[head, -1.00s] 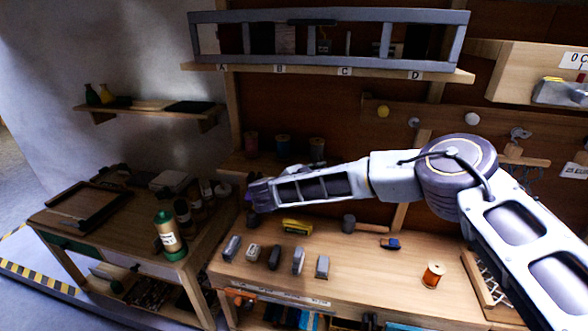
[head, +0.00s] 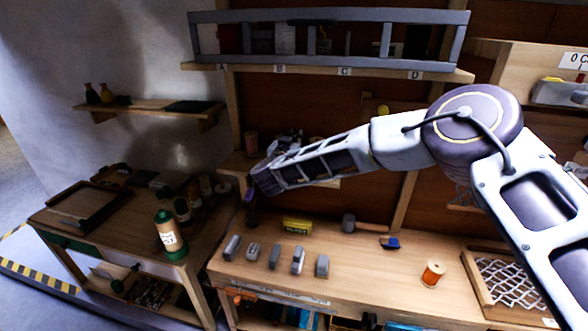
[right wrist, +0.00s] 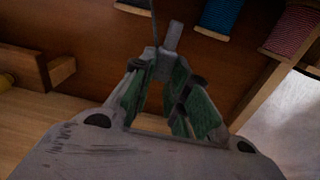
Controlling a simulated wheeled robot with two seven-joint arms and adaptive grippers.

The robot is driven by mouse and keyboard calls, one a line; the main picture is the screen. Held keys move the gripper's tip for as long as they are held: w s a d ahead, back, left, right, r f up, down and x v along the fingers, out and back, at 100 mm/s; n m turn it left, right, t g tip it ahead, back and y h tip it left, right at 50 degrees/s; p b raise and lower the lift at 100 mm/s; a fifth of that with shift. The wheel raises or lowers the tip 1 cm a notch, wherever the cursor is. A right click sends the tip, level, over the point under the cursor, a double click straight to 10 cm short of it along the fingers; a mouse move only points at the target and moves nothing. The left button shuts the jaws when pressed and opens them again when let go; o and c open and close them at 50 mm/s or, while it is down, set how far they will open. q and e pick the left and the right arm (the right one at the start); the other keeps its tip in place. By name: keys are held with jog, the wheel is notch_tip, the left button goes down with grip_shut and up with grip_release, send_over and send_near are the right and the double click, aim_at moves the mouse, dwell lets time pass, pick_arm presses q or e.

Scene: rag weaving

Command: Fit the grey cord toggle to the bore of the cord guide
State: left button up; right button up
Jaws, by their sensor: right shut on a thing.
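My right gripper (head: 249,203) is at the left end of my right arm, above the back left of the bench. In the right wrist view its green-padded fingers (right wrist: 173,82) close on a small grey piece, which I take as the grey cord toggle (right wrist: 172,38). The toggle sticks out beyond the fingertips; its lower part is hidden between them. A row of several small grey pieces (head: 274,257) stands on the bench in front of the gripper. I cannot tell which thing is the cord guide, nor see its bore. My left gripper is not in view.
The bench (head: 370,275) also bears a yellow box (head: 297,226), a mallet (head: 349,223), a blue item (head: 391,243), an orange spool (head: 432,273) and a netted frame (head: 508,282). Thread spools (right wrist: 220,15) stand near the gripper.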

jog(key=shift+w+a+r+n+y, duration=0.25)
jog(key=shift+r+n+y, duration=0.05)
jog(key=shift+n+y, duration=0.2)
jog(key=shift+f, duration=0.15)
jog(key=shift+f+b, duration=2.65)
jog(key=shift+f+b, duration=1.75)
jog(key=shift+b, duration=0.35)
jog(key=o, duration=0.9)
jog(key=shift+s, duration=0.1)
jog(key=shift+v, duration=1.45)
